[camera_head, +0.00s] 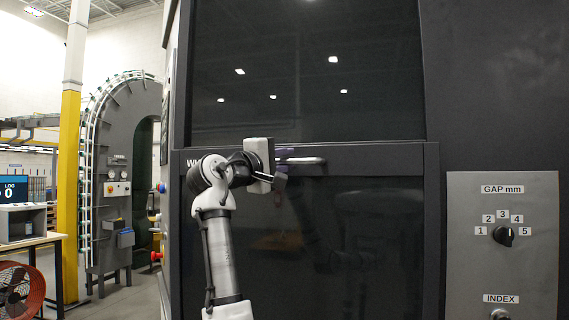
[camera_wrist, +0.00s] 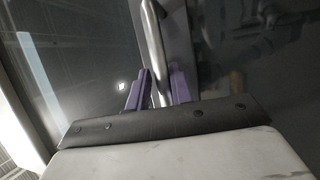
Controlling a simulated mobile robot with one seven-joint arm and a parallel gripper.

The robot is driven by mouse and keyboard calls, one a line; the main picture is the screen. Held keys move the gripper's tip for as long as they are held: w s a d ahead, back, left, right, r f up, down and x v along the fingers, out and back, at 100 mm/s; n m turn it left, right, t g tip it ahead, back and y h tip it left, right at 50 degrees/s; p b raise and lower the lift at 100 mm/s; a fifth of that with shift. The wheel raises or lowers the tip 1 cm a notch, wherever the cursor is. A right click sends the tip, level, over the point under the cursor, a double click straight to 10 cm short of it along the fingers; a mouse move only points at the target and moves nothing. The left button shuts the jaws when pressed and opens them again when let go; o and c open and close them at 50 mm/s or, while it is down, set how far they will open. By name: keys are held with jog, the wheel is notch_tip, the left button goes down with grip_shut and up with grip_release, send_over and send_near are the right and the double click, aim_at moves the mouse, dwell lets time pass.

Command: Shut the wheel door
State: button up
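The wheel door (camera_head: 400,158) is a dark framed panel on the big machine, with a label starting "WH" that my arm partly covers. Its metal handle (camera_head: 305,160) is a horizontal bar on the frame's top rail. My gripper (camera_head: 280,182) is at the left part of this handle. In the wrist view, the two purple fingers of my gripper (camera_wrist: 158,90) stand on either side of the handle bar (camera_wrist: 152,35), which fills the gap between them. The exact finger contact is hard to see. How far the door stands open cannot be told.
A grey control panel (camera_head: 535,215) with a "GAP mm" knob (camera_head: 503,236) is at the right. Dark glass (camera_head: 310,70) with lamp reflections lies above the door. At the left are a yellow and white post (camera_head: 69,150), an arched machine and a red fan (camera_head: 20,290).

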jog(key=o, duration=0.3)
jog(key=shift+r, duration=0.15)
jog(key=shift+o, duration=0.2)
jog(key=shift+s+a+f+b, duration=0.25)
jog(key=shift+s+b, duration=0.05)
jog(key=b+v, duration=0.5)
jog(key=v, duration=0.8)
jog(key=shift+b, duration=0.3)
jog(key=shift+r, duration=0.15)
